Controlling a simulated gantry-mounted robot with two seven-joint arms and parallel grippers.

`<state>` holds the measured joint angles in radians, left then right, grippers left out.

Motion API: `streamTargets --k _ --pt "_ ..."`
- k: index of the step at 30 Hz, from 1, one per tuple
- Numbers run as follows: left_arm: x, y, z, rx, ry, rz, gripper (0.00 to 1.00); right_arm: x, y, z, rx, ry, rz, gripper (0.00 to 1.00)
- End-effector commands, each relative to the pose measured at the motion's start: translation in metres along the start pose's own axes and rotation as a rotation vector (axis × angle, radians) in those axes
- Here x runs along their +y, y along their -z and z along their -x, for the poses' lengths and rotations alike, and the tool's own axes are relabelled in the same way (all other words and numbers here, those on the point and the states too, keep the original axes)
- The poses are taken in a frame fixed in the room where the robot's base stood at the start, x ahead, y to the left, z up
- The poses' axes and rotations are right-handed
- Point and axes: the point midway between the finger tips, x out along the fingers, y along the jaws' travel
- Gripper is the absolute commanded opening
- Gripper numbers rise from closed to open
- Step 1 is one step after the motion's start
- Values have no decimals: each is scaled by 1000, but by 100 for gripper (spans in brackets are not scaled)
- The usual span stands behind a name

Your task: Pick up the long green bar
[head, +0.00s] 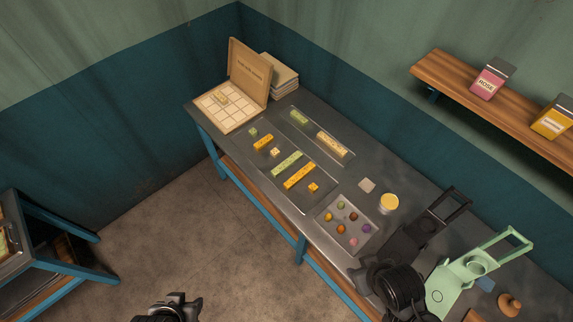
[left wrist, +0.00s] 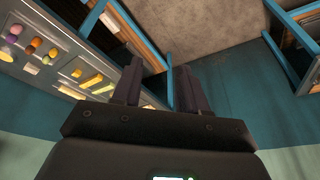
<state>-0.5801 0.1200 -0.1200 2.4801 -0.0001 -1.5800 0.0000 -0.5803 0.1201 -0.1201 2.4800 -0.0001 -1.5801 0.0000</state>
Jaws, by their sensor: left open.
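The long green bar (head: 287,163) lies in a shallow tray on the dark worktable in the head view, between a small cream piece (head: 275,152) and a long orange bar (head: 300,176). My left gripper (head: 172,308) is at the bottom edge of the head view, over the floor and well apart from the bar. In the left wrist view my left gripper (left wrist: 159,68) is open and empty.
A second tray holds a short green bar (head: 299,117) and a long cream bar (head: 331,144). A tray of coloured balls (head: 335,236), a yellow-topped cup (head: 389,203) and a mint-green device (head: 460,277) stand to the right. An open box (head: 248,76) stands at the far end.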

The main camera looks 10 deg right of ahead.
Motion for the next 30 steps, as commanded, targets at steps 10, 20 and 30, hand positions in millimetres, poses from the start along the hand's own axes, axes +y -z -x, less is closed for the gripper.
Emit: streamTargets --k 10,20,30 --pt "0 0 0 0 0 0 67 0 0 0 0 0 0 43" --pt "0 2 0 12 0 60 67 0 0 0 0 0 0 43" --pt "28 55 -51 44 -48 58 67 22 3 -3 -7 -31 -96 43"
